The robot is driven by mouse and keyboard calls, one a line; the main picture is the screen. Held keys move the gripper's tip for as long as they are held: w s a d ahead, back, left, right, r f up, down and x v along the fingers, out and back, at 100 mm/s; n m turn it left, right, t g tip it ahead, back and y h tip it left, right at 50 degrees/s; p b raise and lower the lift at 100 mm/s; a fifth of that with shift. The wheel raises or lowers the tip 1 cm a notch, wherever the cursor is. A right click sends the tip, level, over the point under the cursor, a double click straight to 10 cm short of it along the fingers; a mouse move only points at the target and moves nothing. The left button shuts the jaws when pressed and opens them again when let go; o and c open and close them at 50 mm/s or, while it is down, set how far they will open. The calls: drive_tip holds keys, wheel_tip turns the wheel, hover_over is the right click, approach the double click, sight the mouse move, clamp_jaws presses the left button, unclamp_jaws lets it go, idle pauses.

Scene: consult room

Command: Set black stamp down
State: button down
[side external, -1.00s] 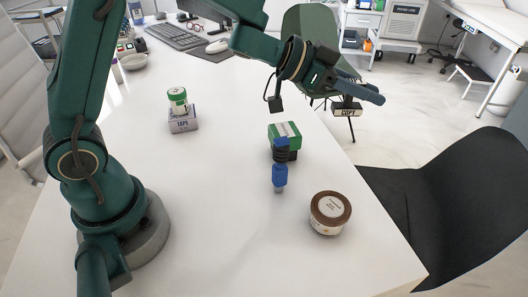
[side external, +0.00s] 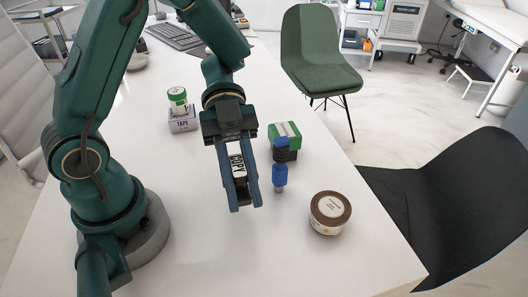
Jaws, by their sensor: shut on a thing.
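The black stamp (side external: 238,166) has a white label reading "COPY" on its side. My gripper (side external: 245,206) is shut on it, with the stamp between the two fingers. The fingers point down toward the white table, left of the blue and black object. The fingers hide part of the stamp, and I cannot tell how far it is above the table.
A blue and black upright object (side external: 280,176) stands close right of my gripper, with a green box (side external: 290,130) behind it. A brown-lidded jar (side external: 329,215) stands front right. A tape box (side external: 182,125) with a green-and-white container (side external: 178,99) on top is back left. The table's front middle is clear.

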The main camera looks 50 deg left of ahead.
drive_tip(key=x, duration=0.3)
drive_tip(key=f+x, duration=0.1)
drive_tip(key=x, duration=0.3)
drive_tip(key=s+a+x, duration=0.1)
drive_tip(key=x, duration=0.2)
drive_tip(key=shift+d+f, duration=0.15)
drive_tip(key=shift+f, duration=0.1)
drive_tip(key=shift+d+f, duration=0.1)
drive_tip(key=shift+f, duration=1.95)
drive_tip(key=shift+f, duration=0.15)
drive_tip(key=c, duration=0.7)
unclamp_jaws()
drive_tip(key=shift+c, duration=0.2)
drive_tip(key=v, duration=1.2)
